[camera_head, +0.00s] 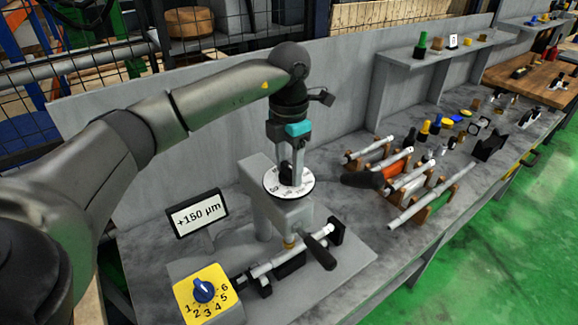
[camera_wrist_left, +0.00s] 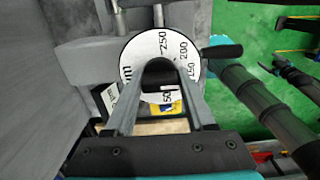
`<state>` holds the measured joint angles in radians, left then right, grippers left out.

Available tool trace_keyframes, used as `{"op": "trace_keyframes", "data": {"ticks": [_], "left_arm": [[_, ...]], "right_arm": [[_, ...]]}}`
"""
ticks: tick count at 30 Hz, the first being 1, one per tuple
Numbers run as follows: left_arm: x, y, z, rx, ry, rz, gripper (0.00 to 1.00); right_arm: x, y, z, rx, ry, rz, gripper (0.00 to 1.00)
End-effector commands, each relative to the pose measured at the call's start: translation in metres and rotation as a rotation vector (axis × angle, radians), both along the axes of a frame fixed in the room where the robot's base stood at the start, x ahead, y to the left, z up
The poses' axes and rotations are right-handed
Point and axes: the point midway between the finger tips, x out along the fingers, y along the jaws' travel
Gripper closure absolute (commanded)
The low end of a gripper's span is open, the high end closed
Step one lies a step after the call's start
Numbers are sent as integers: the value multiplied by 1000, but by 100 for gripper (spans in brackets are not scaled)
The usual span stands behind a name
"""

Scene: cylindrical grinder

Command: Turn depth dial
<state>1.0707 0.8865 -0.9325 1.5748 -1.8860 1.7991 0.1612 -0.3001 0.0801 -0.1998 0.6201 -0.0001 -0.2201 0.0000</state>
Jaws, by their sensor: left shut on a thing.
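The depth dial (camera_head: 303,187) is a white round disc with black numbers on top of the grey grinder head. It also shows in the left wrist view (camera_wrist_left: 140,58), where 200 and 250 can be read on the edge. A black knob (camera_wrist_left: 158,73) stands at its centre. My left gripper (camera_head: 286,168) points straight down over the dial, its fingers shut on either side of the knob. The fingers and knob cover part of the numbers. The display (camera_head: 197,213) left of the dial appears to read +160 µm. My right gripper does not show.
A yellow selector plate (camera_head: 187,291) with a blue knob (camera_head: 204,290) sits at the front left. A black handle (camera_head: 320,252) sticks out below the dial. Metal rods on a rack (camera_head: 405,180) lie to the right. A grey panel stands behind.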

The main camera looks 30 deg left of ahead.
Motion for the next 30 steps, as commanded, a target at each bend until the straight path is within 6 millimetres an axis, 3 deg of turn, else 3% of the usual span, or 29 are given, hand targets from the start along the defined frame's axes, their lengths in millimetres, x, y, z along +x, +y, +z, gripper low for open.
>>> {"op": "trace_keyframes", "data": {"ticks": [4,5,11,22,26,30], "left_arm": [[1,0,1,-1,-4,0,100],[1,0,1,-1,-4,-1,42],[0,0,1,-1,-2,-1,20],[1,0,6,0,-3,-1,17],[1,0,24,-2,-7,-2,17],[1,0,55,-2,-9,-2,17]], "right_arm": [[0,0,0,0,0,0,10],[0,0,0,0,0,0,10],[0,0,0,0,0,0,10],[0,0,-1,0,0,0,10],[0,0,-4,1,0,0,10],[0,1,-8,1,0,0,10]]}}
